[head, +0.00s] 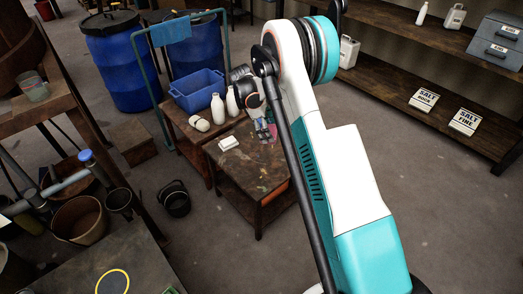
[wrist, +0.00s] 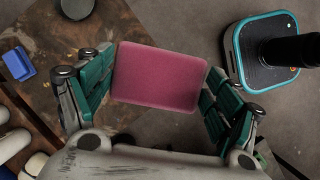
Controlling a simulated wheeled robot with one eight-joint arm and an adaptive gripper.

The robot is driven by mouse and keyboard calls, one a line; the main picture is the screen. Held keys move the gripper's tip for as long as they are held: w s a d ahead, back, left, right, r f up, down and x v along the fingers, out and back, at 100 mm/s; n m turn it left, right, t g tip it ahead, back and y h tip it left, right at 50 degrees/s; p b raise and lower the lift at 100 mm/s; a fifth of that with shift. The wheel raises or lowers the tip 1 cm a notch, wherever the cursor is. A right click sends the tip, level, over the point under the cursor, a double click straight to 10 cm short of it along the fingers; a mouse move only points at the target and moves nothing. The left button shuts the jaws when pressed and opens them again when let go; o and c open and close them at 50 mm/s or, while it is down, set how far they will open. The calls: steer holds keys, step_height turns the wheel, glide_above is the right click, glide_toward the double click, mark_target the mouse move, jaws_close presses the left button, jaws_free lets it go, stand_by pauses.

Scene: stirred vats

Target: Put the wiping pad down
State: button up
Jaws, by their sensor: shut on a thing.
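The wiping pad (wrist: 158,77) is a flat pink-red rectangle with rounded corners. In the wrist view it lies between the two green-padded fingers of my gripper (wrist: 155,85), which is shut on it by its left and right sides. In the head view my gripper (head: 264,130) is over the right part of a low dark table (head: 245,172), and only a small pinkish bit of the pad shows. In the wrist view the pad overlaps the table's edge, with floor beyond. I cannot tell the exact gap between pad and tabletop.
A white block (head: 229,142) lies on the low table. White bottles (head: 218,109) and a blue bin (head: 196,91) stand on the table behind. The wrist view shows a small blue thing (wrist: 18,64) and a dark round thing (wrist: 77,8) on the tabletop. A black bucket (head: 176,200) stands on the floor.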

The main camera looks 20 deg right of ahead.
steer(key=w+d+f+n+t+b, duration=0.2)
steer(key=w+d+f+n+t, duration=0.2)
steer(key=w+d+f+n, duration=0.6)
steer(key=b, duration=0.7)
glide_toward(282, 161)
steer(key=x, duration=0.5)
steer(key=shift+f, duration=0.25)
steer(key=o, duration=0.8)
steer(key=shift+p, duration=0.3)
steer(key=shift+r, duration=0.15)
